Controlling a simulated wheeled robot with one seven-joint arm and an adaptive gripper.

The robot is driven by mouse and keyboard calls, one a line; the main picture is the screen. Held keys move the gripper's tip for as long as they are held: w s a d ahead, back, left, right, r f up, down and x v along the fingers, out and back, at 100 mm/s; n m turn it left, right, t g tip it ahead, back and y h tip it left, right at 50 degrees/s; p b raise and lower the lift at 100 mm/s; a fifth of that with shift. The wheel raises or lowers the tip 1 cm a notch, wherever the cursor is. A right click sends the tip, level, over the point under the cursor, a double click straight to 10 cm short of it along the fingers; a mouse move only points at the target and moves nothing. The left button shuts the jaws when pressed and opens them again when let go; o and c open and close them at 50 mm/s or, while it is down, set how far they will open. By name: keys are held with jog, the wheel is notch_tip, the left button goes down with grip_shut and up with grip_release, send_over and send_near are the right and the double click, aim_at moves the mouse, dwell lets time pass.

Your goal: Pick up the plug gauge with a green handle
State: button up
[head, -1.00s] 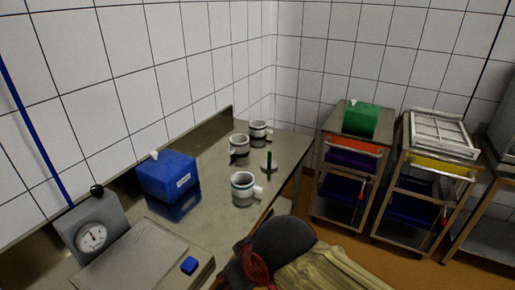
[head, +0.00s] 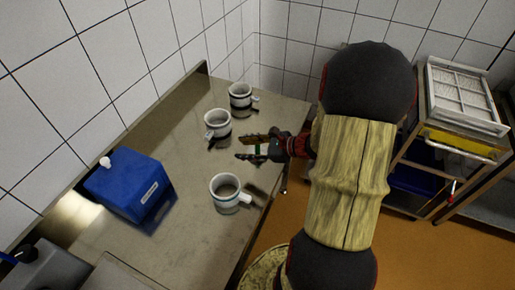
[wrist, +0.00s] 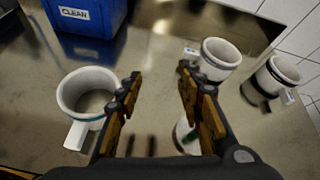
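My gripper (head: 246,146) reaches over the table from the right, its two fingers spread apart with a gap between them. In the wrist view my gripper (wrist: 158,76) is open, and only bare table shows between the fingertips. A small white and green piece, apparently the plug gauge (wrist: 184,132), shows beside the right finger, which hides part of it. In the head view a bit of white and green (head: 259,149) shows between the fingers; the rest is covered. I cannot tell whether a finger touches it.
A white cup with a green band (head: 228,194) stands close in front of the gripper. Two white cups with dark bands (head: 218,127) (head: 241,98) stand behind it. A blue box (head: 130,186) sits at left on the steel table (head: 160,245). Racks stand at right.

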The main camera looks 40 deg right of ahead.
aim_at(258, 147)
jog(key=s+d+f+m+t+h, duration=0.1)
jog(key=d+f+m+h, duration=0.15)
jog(key=d, duration=0.25)
jog(key=s+d+f+m+t+h, duration=0.1)
jog(key=s+d+f+m+h, duration=0.1)
jog(key=d+m, duration=0.25)
jog(key=shift+y, duration=0.25)
jog(key=x, duration=0.2)
jog(key=b+x, duration=0.1)
jog(key=x, duration=0.4)
jog(key=shift+w+d, duration=0.35)
jog(key=shift+d, duration=0.05)
jog(key=shift+r, duration=0.1)
jog(key=shift+c, duration=1.1)
grip_shut()
